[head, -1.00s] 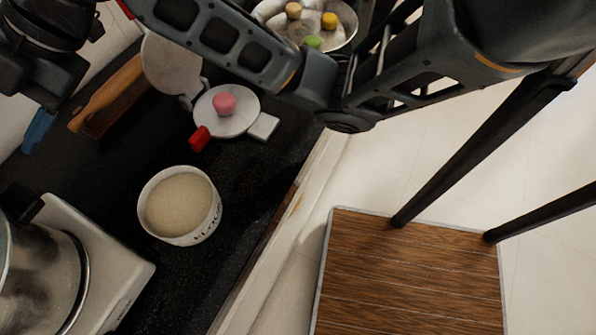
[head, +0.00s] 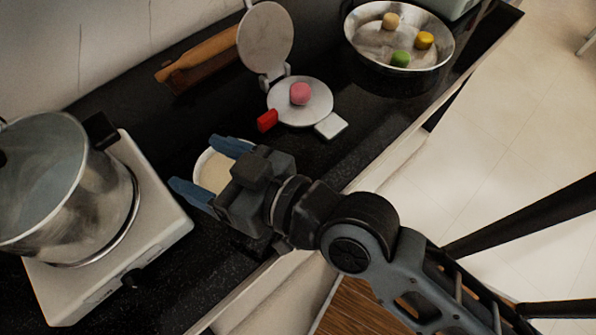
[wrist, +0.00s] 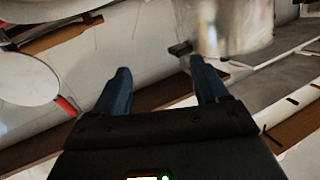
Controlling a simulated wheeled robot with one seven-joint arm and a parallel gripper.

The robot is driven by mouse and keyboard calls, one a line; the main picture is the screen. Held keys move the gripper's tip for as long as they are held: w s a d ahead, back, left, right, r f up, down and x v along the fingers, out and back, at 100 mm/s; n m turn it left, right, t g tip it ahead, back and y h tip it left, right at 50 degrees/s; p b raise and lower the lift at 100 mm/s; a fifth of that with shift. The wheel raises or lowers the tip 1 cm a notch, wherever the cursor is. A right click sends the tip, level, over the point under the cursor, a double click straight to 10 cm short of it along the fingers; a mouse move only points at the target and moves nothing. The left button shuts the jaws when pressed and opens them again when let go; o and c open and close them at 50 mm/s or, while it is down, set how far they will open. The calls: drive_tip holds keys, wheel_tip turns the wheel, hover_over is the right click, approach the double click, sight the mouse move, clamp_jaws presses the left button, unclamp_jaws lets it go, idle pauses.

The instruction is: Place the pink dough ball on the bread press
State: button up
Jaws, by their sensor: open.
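The pink dough ball (head: 300,93) rests on the round lower plate of the bread press (head: 318,112) in the head view. The press is open, with its round upper plate (head: 265,38) raised behind. My gripper (head: 204,166) is open and empty, with blue fingers, above and partly in front of the white bowl, to the lower left of the press and apart from the ball. In the wrist view the open fingers (wrist: 157,85) have nothing between them, and the ball does not show.
A metal pan (head: 375,62) with yellow, green and beige balls stands at the back right. A white bowl (head: 212,172) lies under my gripper. A steel pot (head: 62,190) stands on a white stove (head: 160,225) at the left. A wooden rolling pin (head: 200,55) lies at the back.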

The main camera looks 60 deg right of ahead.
drive_tip(key=s+d, duration=0.4)
drive_tip(key=s, duration=0.6)
drive_tip(key=s+d+f+n+g, duration=0.1)
drive_tip(key=s+d, duration=0.3)
drive_tip(key=s, duration=0.7)
drive_tip(key=shift+s+f+h, duration=0.2)
drive_tip(key=shift+s+h, duration=0.1)
drive_tip(key=shift+h, duration=0.1)
